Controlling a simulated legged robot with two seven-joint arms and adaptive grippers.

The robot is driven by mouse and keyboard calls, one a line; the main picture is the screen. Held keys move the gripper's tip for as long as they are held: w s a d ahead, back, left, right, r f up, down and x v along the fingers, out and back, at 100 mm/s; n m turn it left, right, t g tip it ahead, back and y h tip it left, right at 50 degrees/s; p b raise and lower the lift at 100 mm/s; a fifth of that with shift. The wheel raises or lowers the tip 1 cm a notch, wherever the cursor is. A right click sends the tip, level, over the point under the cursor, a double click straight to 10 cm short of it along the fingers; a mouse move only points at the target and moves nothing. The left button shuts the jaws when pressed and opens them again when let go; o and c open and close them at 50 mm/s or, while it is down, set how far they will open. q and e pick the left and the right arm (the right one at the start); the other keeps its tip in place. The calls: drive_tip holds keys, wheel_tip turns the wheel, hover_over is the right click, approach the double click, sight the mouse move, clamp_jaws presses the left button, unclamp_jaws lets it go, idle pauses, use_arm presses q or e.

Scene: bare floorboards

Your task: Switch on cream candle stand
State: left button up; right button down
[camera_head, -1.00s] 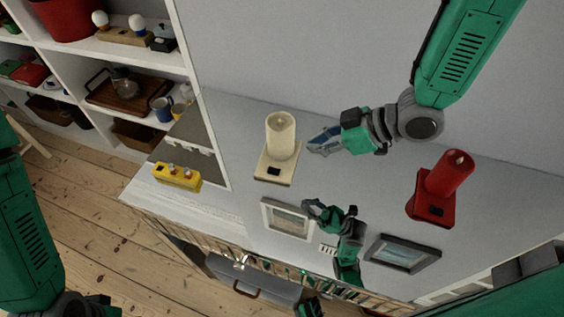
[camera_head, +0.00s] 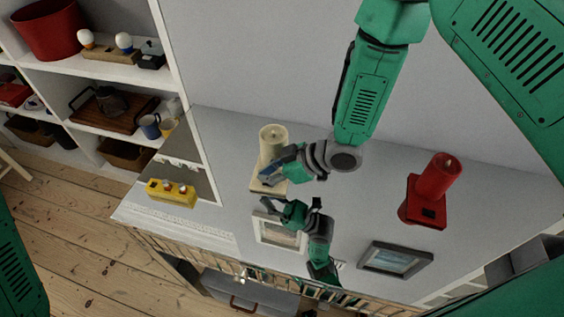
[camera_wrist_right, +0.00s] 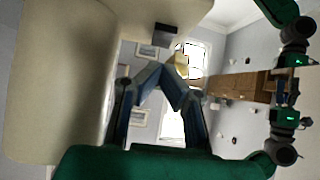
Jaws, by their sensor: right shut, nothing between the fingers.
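The cream candle stand (camera_head: 272,138) stands upright on the pale grey surface in the head view, with its square base (camera_head: 258,188) partly behind my right gripper. No glow shows on the candle. My right gripper (camera_head: 267,176) is shut and empty, with its tips at the base. In the right wrist view the stand (camera_wrist_right: 50,90) fills the left side. Its dark switch (camera_wrist_right: 166,35) is a little above the closed fingertips (camera_wrist_right: 160,68); contact cannot be told. In the head view the gripper covers the switch.
A red candle stand (camera_head: 434,182) is at the right. A yellow block with knobs (camera_head: 171,193) is at the left. A light picture frame (camera_head: 278,238) and a dark one (camera_head: 395,258) are lower down. White shelves (camera_head: 90,75) are upper left.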

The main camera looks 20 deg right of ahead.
drive_tip(key=shift+w+a+f, duration=0.1)
drive_tip(key=shift+a+f, duration=0.25)
drive_tip(key=shift+f, duration=0.3)
drive_tip(key=shift+d+f, duration=0.1)
drive_tip(key=shift+d, duration=0.15)
drive_tip(key=shift+d+f, duration=0.1)
drive_tip(key=shift+d, duration=1.05)
drive_tip(key=shift+f, duration=0.25)
drive_tip(key=shift+a, duration=0.25)
drive_tip(key=shift+s+a, duration=0.2)
drive_tip(key=shift+a, duration=0.05)
drive_tip(key=shift+w+a+f+h, duration=0.15)
drive_tip(key=shift+a+h, duration=0.15)
drive_tip(key=shift+a, duration=0.45)
drive_tip(key=shift+d+f, duration=0.1)
drive_tip(key=shift+d, duration=0.6)
use_arm(q)
drive_tip(key=shift+s+d+r, duration=0.1)
drive_tip(key=shift+s+d, duration=0.05)
drive_tip(key=shift+d, duration=0.1)
drive_tip(key=shift+a, duration=0.15)
use_arm(e)
drive_tip(key=shift+a, duration=0.2)
